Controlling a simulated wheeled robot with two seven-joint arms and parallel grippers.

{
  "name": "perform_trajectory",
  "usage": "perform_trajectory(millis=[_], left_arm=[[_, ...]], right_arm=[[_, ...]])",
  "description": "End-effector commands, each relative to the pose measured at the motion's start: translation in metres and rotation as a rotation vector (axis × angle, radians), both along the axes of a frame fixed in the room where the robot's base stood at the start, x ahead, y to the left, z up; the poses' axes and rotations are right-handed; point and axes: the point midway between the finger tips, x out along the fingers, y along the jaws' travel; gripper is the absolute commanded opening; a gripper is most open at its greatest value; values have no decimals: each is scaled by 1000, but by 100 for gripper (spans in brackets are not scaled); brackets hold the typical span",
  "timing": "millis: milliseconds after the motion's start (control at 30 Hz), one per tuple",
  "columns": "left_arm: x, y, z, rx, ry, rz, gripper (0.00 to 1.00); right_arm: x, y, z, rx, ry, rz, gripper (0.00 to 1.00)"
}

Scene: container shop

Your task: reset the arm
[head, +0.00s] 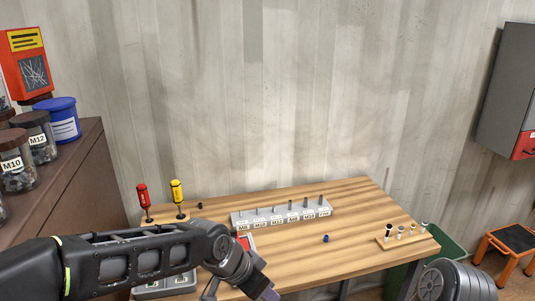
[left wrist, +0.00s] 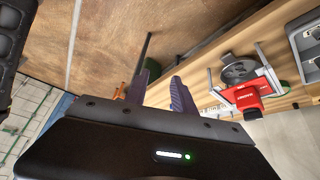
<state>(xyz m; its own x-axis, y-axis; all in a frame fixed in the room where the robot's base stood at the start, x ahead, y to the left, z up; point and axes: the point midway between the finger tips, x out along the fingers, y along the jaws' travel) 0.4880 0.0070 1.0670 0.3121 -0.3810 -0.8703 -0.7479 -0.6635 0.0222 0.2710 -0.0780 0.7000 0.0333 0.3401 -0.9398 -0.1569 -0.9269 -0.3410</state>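My left arm comes in from the left across the front of the wooden workbench (head: 350,205). My left gripper (head: 267,293) is at the bottom edge of the head view, near the bench's front side, and partly cut off. In the left wrist view its two purple fingers (left wrist: 161,85) stand apart with nothing seen between them. A rounded grey part of my right arm shows at the bottom right of the head view. My right gripper is out of view.
On the bench are a labelled grey rack (head: 282,222), red (head: 143,195) and yellow (head: 177,191) screwdrivers, a small blue piece (head: 325,238) and a wooden holder (head: 408,241). A red device (left wrist: 247,95) shows in the wrist view. A brown cabinet (head: 80,185) with jars stands left.

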Motion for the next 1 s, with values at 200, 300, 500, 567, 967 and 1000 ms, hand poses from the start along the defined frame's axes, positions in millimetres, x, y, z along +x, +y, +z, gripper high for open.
perform_trajectory(millis=[200,300,500,567,967,1000], left_arm=[[-12,4,-170,-237,177,428,31],[-46,23,-242,-270,267,618,31],[-145,58,-339,-204,459,826,31],[-172,63,-354,-175,518,843,31],[-217,70,-381,-131,626,880,31],[-217,70,-381,-131,626,880,31]], right_arm=[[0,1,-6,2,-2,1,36],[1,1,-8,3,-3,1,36],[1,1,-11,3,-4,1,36],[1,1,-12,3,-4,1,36],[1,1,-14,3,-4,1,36],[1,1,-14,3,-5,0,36]])
